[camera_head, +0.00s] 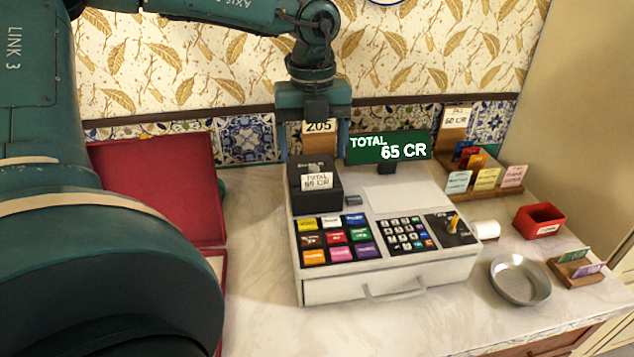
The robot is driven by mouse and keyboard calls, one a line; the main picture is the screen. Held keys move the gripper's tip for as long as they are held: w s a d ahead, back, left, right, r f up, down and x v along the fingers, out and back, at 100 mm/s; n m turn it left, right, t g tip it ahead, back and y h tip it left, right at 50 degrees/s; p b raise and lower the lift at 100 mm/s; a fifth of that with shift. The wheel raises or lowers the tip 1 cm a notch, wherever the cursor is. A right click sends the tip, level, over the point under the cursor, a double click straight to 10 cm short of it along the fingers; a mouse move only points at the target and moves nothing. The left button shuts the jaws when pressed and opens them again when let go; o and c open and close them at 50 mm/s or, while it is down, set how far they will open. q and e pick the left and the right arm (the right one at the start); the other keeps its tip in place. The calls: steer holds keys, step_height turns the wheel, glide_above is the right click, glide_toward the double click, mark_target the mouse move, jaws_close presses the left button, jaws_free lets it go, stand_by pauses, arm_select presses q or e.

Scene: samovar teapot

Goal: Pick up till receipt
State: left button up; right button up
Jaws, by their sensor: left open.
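The till receipt (317,182) is a small white slip with printed total lines. It stands at the front of the black printer (316,200) on the left of the cash register (390,279). My left gripper (313,150) points down above and behind the receipt in the picture, its two fingers apart with nothing between them. I cannot tell how far it is from the printer in depth. My right gripper is not in view.
A green display (388,147) reading 65 CR stands right of the gripper. A red case (165,185) lies open at left, partly behind my arm. A metal dish (520,279), a red box (538,221) and card holders are at right. The counter's front is bare.

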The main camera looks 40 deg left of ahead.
mark_target(317, 174)
arm_select(q)
steer(key=f, duration=0.3)
steer(key=f+p, duration=0.1)
steer(key=shift+w+d+f, duration=0.15)
steer(key=shift+w+f, duration=0.05)
steer(key=shift+w, duration=0.15)
steer(key=shift+f, duration=0.35)
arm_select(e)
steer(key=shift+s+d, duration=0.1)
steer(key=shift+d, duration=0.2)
